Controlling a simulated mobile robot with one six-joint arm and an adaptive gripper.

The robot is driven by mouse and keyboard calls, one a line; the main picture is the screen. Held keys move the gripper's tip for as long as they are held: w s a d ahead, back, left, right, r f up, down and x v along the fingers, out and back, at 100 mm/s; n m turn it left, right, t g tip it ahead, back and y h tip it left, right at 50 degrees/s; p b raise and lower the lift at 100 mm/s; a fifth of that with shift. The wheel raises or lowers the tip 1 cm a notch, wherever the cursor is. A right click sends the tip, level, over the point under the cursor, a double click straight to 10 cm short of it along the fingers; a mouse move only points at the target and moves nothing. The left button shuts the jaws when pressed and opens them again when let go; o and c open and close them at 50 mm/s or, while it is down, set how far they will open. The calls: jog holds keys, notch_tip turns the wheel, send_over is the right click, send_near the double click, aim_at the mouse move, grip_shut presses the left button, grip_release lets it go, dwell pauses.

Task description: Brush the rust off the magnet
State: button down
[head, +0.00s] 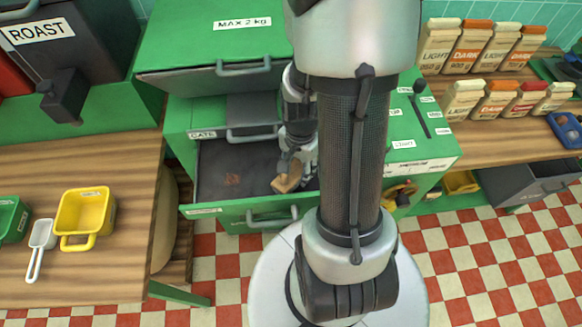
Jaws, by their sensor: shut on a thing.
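A green drawer (236,213) of the green machine stands pulled out, with a dark grey floor (215,160) inside. A small reddish-brown rust patch (232,180) lies on that floor, left of my gripper. I cannot tell whether the dark floor is the magnet itself. My gripper (289,172) reaches down into the right part of the drawer and is shut on a tan wooden block, likely the brush (287,184). The brush is apart from the rust patch. Its underside is hidden, so contact with the floor cannot be told. My arm covers the drawer's right end.
A wooden counter (60,285) at left holds a yellow scoop bin (85,215) and a white scoop (40,245). Labelled bags (497,45) stand on the right shelf. Checkered floor (490,290) is open at front right.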

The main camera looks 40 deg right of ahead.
aim_at(226, 184)
jog(key=c, duration=2.4)
grip_release()
jog(key=shift+s+d, duration=0.3)
jog(key=shift+s, duration=0.1)
jog(key=c, duration=2.4)
grip_release()
jog(key=shift+w+a+f+p, duration=0.1)
jog(key=shift+w+a, duration=1.85)
jog(key=shift+a, duration=0.8)
jog(key=shift+w+a+f+p, duration=0.1)
jog(key=shift+w+a+p, duration=0.05)
jog(key=shift+w+a, duration=2.2)
jog(key=shift+w+a+p, duration=0.1)
jog(key=shift+w+a, duration=1.5)
jog(key=shift+a, duration=1.5)
jog(key=shift+r, duration=0.1)
jog(key=r+p, duration=0.4)
jog(key=r, duration=0.1)
jog(key=shift+w+a+r, duration=0.15)
jog(key=shift+w+r, duration=0.05)
jog(key=shift+r, duration=0.05)
jog(key=shift+r+p, duration=0.35)
jog(key=shift+p, duration=0.15)
